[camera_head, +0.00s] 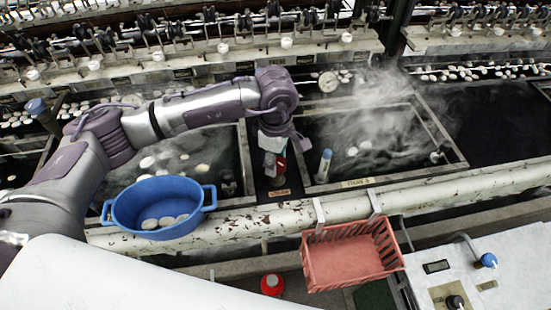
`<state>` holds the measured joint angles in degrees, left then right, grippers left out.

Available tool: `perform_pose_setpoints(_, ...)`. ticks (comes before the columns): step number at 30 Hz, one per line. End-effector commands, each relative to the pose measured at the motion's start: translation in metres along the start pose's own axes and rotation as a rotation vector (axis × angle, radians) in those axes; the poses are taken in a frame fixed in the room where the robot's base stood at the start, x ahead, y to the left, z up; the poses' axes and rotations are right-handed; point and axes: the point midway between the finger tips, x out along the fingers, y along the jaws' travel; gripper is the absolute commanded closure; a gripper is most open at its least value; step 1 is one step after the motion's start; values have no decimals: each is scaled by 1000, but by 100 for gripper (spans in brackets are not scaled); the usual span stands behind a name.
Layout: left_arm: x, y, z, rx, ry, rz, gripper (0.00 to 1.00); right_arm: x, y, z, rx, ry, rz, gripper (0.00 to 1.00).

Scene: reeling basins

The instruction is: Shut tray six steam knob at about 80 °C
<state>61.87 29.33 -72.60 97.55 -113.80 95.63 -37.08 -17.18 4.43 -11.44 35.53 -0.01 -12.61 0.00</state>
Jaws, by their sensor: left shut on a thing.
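The basin with the label ending in 6 (357,183) is right of centre, and steam rises from its water. My left gripper (273,152) reaches down over the divider left of this basin. It is shut on a small red knob-like thing (281,166), largely hidden by the fingers; its exact shape and turn cannot be told. A small tan label (280,193) sits just below it. A blue-topped, thermometer-like cylinder (323,165) stands tilted at the basin's near left corner. A dark fitting (440,152) is at the near right corner. My right gripper is not in view.
A blue tub (126,210) with pale cocoons stands on the front ledge at left. A red basket (311,262) hangs from the front pipe (410,195). A control panel (425,290) with knobs and an unreadable display is at lower right. Reeling machinery lines the back.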

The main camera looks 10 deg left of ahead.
Motion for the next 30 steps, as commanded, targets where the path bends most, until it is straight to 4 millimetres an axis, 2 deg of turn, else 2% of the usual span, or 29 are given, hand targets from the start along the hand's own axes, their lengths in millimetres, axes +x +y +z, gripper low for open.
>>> perform_pose_setpoints(2, -2, 1, 0, -1, -3, 3, 89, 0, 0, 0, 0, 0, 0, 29)
perform_pose_setpoints(3, -2, 1, 0, -1, -3, 3, 49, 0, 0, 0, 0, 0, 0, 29)
perform_pose_setpoints(7, -1, 1, 0, -1, -2, 3, 29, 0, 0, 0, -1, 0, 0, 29)
perform_pose_setpoints(15, -1, 0, 0, -1, -1, 1, 29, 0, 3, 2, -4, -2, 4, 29)
perform_pose_setpoints(19, -8, 1, 0, -1, -1, 3, 29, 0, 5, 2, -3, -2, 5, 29)
perform_pose_setpoints(23, -28, 1, 0, 1, -1, 6, 29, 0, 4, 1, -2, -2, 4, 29)
perform_pose_setpoints(30, -80, 1, 0, 0, -1, 7, 29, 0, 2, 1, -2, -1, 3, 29)
